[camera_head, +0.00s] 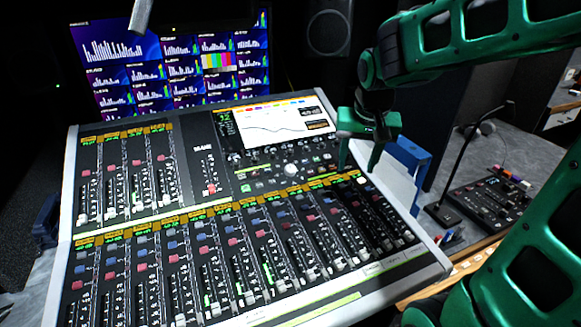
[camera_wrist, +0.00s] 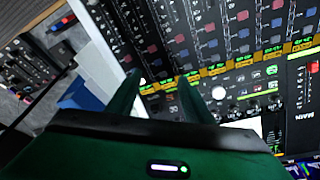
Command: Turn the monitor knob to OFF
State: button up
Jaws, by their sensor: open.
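The mixing console (camera_head: 222,205) fills the middle of the head view, its panel sloping. A round white knob (camera_head: 291,169) stands below its screen; it also shows in the wrist view (camera_wrist: 218,92). A smaller whitish knob (camera_head: 362,180) sits near the panel's right edge, close to my fingertips. I cannot read which knob is the monitor one, nor its setting. My green gripper (camera_head: 357,168) is open and empty, fingers pointing down over the console's upper right. In the wrist view its fingertips (camera_wrist: 158,76) are apart, left of the larger white knob. Contact cannot be told.
The console's lit screen (camera_head: 275,125) stands behind the knobs, and rows of faders lie in front. A gooseneck microphone (camera_head: 470,160) and a small control box (camera_head: 490,198) stand farther right.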

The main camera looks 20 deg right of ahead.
jog(key=t+y, duration=0.1)
jog(key=t, duration=0.1)
send_near(291, 168)
jog(key=v, duration=0.2)
jog(key=shift+n, duration=0.4)
jog(key=x, duration=1)
jog(key=shift+w+f, duration=0.15)
jog(key=shift+f, duration=0.1)
jog(key=c, duration=1.1)
